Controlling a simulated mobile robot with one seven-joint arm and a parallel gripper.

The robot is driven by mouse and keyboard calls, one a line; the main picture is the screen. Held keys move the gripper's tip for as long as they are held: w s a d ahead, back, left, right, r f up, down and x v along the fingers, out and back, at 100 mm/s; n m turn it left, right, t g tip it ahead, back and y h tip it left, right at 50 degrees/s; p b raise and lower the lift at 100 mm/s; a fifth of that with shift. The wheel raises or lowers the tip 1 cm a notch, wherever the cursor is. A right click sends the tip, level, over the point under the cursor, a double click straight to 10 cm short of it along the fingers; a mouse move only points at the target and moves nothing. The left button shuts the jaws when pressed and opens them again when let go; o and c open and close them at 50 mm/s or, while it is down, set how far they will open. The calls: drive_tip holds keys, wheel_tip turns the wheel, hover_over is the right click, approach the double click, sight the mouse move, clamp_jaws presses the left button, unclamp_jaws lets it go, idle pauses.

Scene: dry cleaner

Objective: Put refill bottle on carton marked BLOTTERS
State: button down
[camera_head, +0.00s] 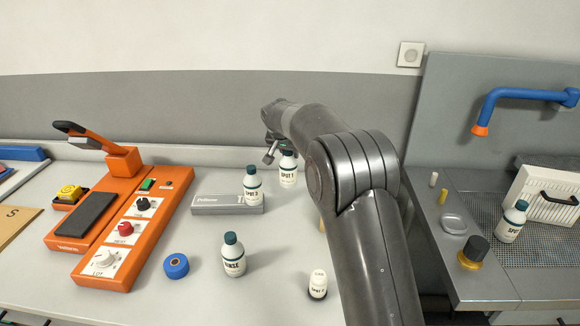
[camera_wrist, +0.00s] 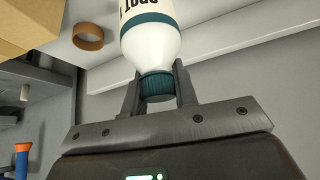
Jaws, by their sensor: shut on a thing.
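My gripper (camera_wrist: 158,88) is shut on the teal cap of a white bottle (camera_wrist: 150,45). Its upside-down label seems to read SPOT 1, and its base is cut off by the frame. In the head view my gripper (camera_head: 280,153) is at the far part of the counter, partly hidden by my arm, at the cap of the SPOT 1 bottle (camera_head: 288,174). I cannot tell whether that bottle is clear of the counter. A brown carton (camera_wrist: 22,28) shows at the upper left of the wrist view. No BLOTTERS marking is legible, and no label reads refill.
A SPOT 2 bottle (camera_head: 253,187) stands by a flat grey box (camera_head: 225,206). A RINSE bottle (camera_head: 233,256), a blue roll (camera_head: 176,266) and a small white bottle (camera_head: 318,284) stand nearer. An orange machine (camera_head: 130,230) is left. A tan ring (camera_wrist: 88,37) lies beside the carton.

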drive_tip(key=s+d+r, duration=0.4)
drive_tip(key=s+d, duration=0.1)
drive_tip(key=d, duration=0.5)
drive_tip(key=s+d+r, duration=0.5)
drive_tip(key=d, duration=0.5)
drive_tip(key=s+d+r, duration=0.4)
drive_tip(key=s+d, duration=0.1)
drive_tip(key=d, duration=0.5)
drive_tip(key=w+a+f, duration=0.5)
drive_tip(key=a+f, duration=0.5)
drive_tip(key=shift+w+f+n, duration=0.25)
drive_tip(key=shift+w+n, duration=0.05)
drive_tip(key=shift+w, duration=0.05)
drive_tip(key=shift+f, duration=0.15)
drive_tip(key=c, duration=1.1)
unclamp_jaws()
drive_tip(key=shift+c, duration=0.2)
